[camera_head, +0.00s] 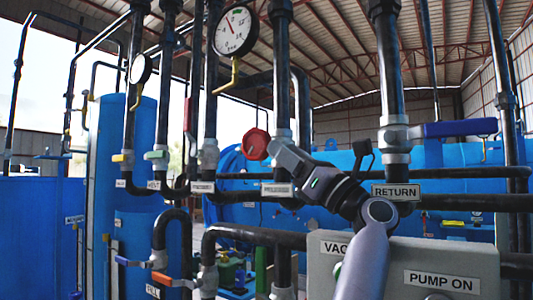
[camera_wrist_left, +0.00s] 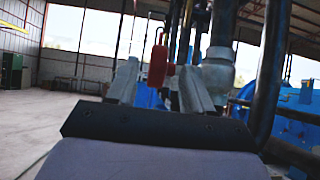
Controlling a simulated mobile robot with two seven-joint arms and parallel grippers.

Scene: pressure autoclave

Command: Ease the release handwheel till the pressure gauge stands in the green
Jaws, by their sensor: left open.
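The red handwheel (camera_head: 256,144) sits on the pipework at the middle of the head view. In the left wrist view the red handwheel (camera_wrist_left: 158,62) shows nearly edge-on, beyond and between the fingers. My left gripper (camera_head: 279,149) is just right of the wheel in the head view; its open fingers (camera_wrist_left: 157,80) show in the wrist view. I cannot tell whether they touch the wheel. The large round pressure gauge (camera_head: 236,29) hangs above, with a white face and a dark rim. Its needle points up and left; its coloured zones are too small to read. My right gripper is not in view.
Dark vertical pipes (camera_head: 282,70) stand close around the wheel. A second gauge (camera_head: 140,68) faces sideways at left. A blue-handled valve (camera_head: 460,128) is at right. A grey panel (camera_head: 480,265) labelled PUMP ON stands at lower right. Open floor (camera_wrist_left: 45,110) shows at left in the wrist view.

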